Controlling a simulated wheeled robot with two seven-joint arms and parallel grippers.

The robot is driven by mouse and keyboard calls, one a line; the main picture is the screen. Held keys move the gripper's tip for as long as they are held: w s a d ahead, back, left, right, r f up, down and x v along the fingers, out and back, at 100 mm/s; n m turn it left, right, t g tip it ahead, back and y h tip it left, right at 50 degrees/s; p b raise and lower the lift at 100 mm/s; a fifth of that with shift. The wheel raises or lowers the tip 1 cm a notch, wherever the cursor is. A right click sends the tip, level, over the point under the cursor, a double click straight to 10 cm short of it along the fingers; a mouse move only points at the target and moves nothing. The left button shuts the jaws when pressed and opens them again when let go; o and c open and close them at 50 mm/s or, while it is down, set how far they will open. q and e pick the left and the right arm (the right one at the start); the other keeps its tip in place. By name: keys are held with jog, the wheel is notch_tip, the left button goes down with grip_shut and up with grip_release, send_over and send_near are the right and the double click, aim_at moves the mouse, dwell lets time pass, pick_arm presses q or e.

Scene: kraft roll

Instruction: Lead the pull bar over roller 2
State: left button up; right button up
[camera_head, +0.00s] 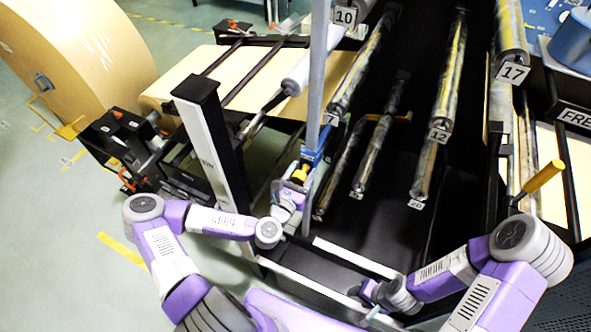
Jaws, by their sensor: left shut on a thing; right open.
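My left gripper (292,192) is at the picture's middle, shut on a small yellow grip (300,172) just below a blue block (312,157). I cannot tell whether this grip belongs to the pull bar, and no full bar shows clearly. My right gripper (372,291) is low at the machine's front edge, open, its fingers hardly visible. Brown paper (262,75) spreads from the left under a white roller (311,66). Other rollers carry tags 10, 12 and 17. I cannot make out a tag 2, so roller 2 is not identified.
A large kraft roll (75,50) stands at the left. A black and white post (212,145) rises beside my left forearm, and a grey upright (318,75) stands above the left gripper. The dark machine floor (365,235) is clear. A yellow-handled lever (544,177) is at right.

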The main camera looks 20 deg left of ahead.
pick_arm(q)
jog(key=shift+d+f, duration=0.5)
jog(key=shift+d, duration=0.2)
notch_tip(320, 180, down, 9)
jog(key=b, duration=0.8)
jog(key=shift+f+b, duration=0.2)
jog(key=shift+b, duration=0.1)
jog(key=a+f+b, duration=0.1)
jog(key=f+b, duration=0.7)
jog(key=f, duration=0.2)
jog(key=a+f+b, duration=0.1)
jog(key=f+b, duration=0.8)
jog(key=a+f+b, duration=0.1)
jog(key=f+b, duration=0.8)
jog(key=f, duration=0.1)
jog(key=shift+s+a+f, duration=0.15)
jog(key=shift+a+f, duration=0.05)
jog(key=shift+f, duration=0.15)
jog(key=f, duration=0.5)
jog(key=a+f, duration=0.1)
jog(key=f, duration=0.1)
jog(key=shift+f, duration=0.3)
